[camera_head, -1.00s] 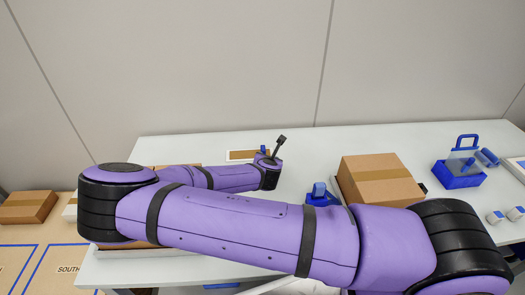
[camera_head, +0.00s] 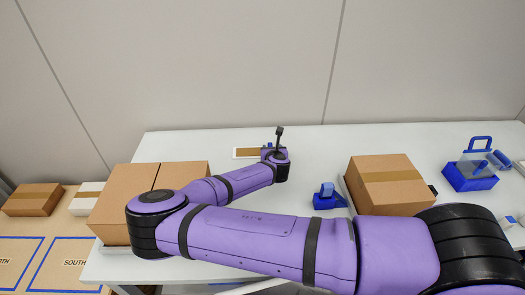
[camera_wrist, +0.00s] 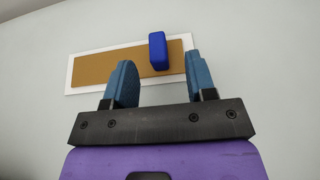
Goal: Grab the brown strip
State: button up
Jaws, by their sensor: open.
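A brown strip (camera_head: 246,153) with a white border lies at the back of the white table, left of centre. In the wrist view the brown strip (camera_wrist: 110,65) lies ahead of my gripper, and a blue block (camera_wrist: 157,50) sits on its right part. My gripper (camera_wrist: 159,78) is open, with its two blue fingers spread and nothing seen between them. The block appears beyond the fingers, between their tips in the picture. In the head view my gripper (camera_head: 271,154) is at the strip's right end; its fingers are mostly hidden there. I cannot tell whether they touch the strip.
Cardboard boxes (camera_head: 120,199) stand at the table's left end, beside my elbow. Another cardboard box (camera_head: 385,184) stands right of centre, with a blue holder (camera_head: 325,199) to its left. A blue caddy (camera_head: 470,177) is at the right. The back wall is close behind the table.

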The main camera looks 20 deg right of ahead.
aim_at(270, 145)
jog(key=shift+x, duration=2.6)
jog(key=shift+a, duration=0.15)
grip_shut()
